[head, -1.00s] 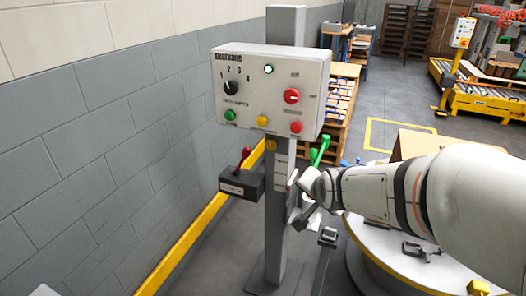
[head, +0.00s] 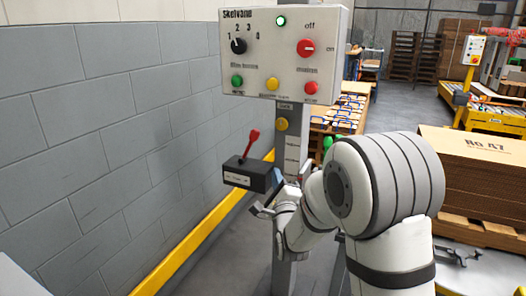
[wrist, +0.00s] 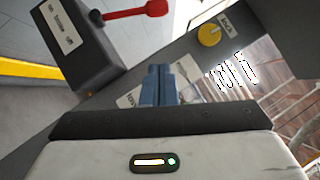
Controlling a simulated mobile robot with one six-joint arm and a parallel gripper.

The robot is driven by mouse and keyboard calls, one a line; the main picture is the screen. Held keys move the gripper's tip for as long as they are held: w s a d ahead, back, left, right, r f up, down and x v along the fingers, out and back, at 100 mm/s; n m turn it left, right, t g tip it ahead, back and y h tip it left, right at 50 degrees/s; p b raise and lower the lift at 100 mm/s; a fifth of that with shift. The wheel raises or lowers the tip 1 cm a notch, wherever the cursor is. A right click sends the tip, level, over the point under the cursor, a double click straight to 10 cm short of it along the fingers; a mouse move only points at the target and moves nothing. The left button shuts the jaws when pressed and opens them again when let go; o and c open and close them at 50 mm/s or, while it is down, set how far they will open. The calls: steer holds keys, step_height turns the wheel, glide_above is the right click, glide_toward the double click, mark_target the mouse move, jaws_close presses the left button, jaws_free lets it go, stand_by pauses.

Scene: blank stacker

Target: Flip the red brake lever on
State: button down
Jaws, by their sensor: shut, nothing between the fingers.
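The red brake lever (head: 251,143) rises from a black box (head: 246,177) on the left side of the grey post, its knob up and leaning slightly right. In the wrist view the lever (wrist: 137,13) points right from the top of the box (wrist: 72,45). My gripper (head: 277,179) is close to the right end of the box, below the lever knob. In the wrist view its blue fingers (wrist: 159,84) are together with nothing between them, apart from the lever. Whether a finger touches the box is unclear.
A control panel (head: 284,82) with knobs and buttons is above the lever. A grey block wall (head: 110,130) and yellow rail (head: 190,243) are at left. Cardboard boxes (head: 470,165) stand at right.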

mark_target(250, 146)
steer(key=x, duration=0.4)
steer(key=a+b+x, duration=0.1)
steer(key=x, duration=0.3)
steer(key=r+b+x, duration=0.1)
steer(key=x, duration=0.3)
steer(key=shift+s+a, duration=0.25)
steer(key=shift+a, duration=0.2)
steer(key=shift+w+a+r, duration=0.2)
steer(key=shift+a+r, duration=0.05)
steer(key=shift+a, duration=0.05)
steer(key=shift+d, duration=0.1)
